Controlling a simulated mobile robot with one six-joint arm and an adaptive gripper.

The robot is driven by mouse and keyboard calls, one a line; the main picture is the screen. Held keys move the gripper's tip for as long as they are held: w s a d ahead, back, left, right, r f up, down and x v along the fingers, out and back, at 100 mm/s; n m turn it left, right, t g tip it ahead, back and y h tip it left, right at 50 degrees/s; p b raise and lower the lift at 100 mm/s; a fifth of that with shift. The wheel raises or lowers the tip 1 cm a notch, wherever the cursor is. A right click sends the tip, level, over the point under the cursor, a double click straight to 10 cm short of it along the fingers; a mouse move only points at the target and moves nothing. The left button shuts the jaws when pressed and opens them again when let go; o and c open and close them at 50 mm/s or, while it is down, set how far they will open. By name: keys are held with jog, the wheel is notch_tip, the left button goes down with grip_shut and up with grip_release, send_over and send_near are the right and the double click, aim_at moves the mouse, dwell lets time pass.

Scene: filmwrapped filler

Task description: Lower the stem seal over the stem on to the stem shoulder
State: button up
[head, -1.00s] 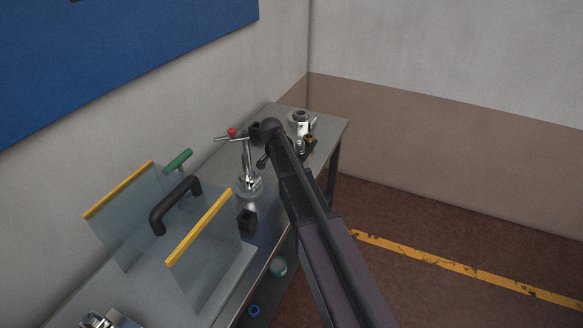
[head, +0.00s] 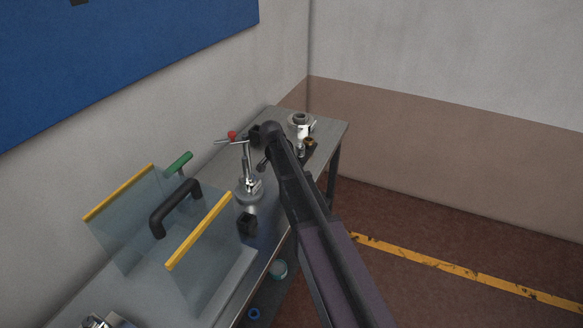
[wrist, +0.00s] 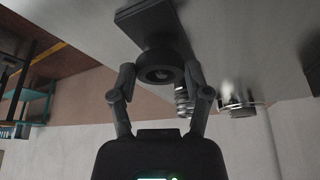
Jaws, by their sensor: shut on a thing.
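My gripper (wrist: 160,72) is shut in the wrist view, one finger on each side of a dark ring-shaped piece, which I take to be the stem seal (wrist: 150,76). Something small and lighter shows inside the ring's opening. A dark neck on a flat dark block (wrist: 146,20) shows directly behind the ring. I cannot tell whether they touch. The stem and its shoulder cannot be made out for certain. In the head view my arm's dark links cover the gripper and the work spot.
A coiled metal part (wrist: 181,98) and a round metal part (wrist: 240,106) stand beside the gripper. A clear guard with yellow edges (head: 212,232) stands nearer.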

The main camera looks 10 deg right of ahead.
jog(key=shift+r, duration=0.1)
notch_tip(320, 180, up, 4)
jog(key=p, duration=0.3)
jog(key=shift+f+p, duration=0.2)
jog(key=shift+p, duration=0.2)
jog(key=s+a+r+p, duration=0.1)
jog(key=s+a, duration=0.1)
jog(key=s, duration=1.4)
jog(key=shift+w+r, duration=0.1)
